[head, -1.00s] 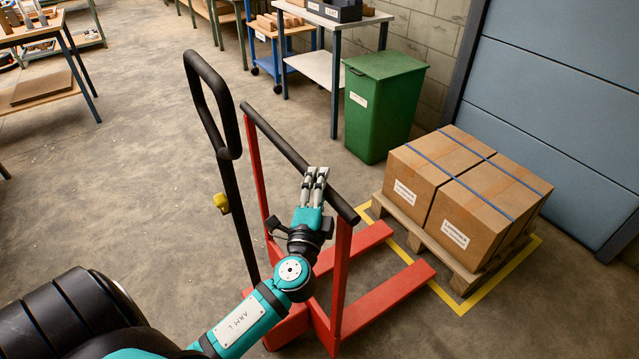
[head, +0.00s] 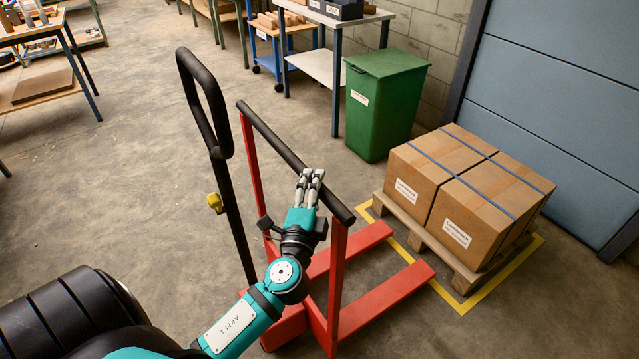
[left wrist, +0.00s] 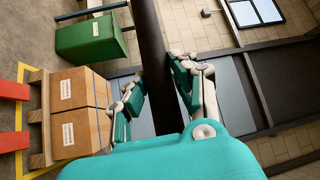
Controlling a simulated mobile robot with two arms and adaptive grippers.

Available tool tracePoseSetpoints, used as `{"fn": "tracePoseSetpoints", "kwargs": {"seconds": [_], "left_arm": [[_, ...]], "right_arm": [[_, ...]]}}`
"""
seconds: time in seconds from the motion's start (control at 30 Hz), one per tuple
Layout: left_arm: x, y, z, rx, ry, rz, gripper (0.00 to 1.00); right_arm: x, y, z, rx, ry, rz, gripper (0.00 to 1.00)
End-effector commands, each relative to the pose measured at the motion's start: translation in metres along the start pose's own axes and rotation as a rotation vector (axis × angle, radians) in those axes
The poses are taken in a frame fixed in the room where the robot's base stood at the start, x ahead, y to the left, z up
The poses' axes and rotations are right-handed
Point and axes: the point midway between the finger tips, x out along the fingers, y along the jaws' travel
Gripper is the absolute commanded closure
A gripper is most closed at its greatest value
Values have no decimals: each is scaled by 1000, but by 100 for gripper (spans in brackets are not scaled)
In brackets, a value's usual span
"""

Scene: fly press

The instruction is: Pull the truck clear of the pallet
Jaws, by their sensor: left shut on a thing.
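The red pallet truck (head: 340,270) stands in the middle of the head view, with a black push bar (head: 280,145) across its red frame and a tall black loop handle (head: 222,120). My left gripper (head: 311,180) is shut on the push bar, near its right part. In the left wrist view the fingers (left wrist: 160,85) sit on both sides of the black bar (left wrist: 150,45). The wooden pallet (head: 428,238) carries two strapped cartons (head: 468,190). The truck's red forks (head: 390,295) point toward the pallet; their tips lie in front of it, outside its deck. My right gripper is not seen.
A yellow floor outline (head: 482,298) surrounds the pallet. A green bin (head: 385,110) stands behind the truck, beside a steel table (head: 335,65). A blue panelled door (head: 570,110) is at right. The floor left of the truck is open.

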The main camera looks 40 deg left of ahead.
Motion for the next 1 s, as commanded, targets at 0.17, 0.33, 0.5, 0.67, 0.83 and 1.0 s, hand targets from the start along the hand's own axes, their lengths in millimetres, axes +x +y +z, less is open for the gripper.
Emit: {"fn": "tracePoseSetpoints", "kwargs": {"seconds": [0.17, 0.33, 0.5, 0.67, 0.83, 1.0], "left_arm": [[-1, 4, 2, -3, -8, 9, 55], [-1, 3, 2, -3, -6, 6, 51], [-3, 2, 1, -3, -4, 5, 51], [-22, 3, 1, -4, -4, 9, 51], [-59, 4, 2, -2, -7, 11, 51], [-93, 4, 2, -1, -7, 11, 51]], "right_arm": [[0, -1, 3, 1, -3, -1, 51], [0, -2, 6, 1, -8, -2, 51], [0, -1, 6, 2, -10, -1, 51], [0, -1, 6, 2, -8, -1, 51], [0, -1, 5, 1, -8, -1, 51], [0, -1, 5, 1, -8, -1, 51]]}}
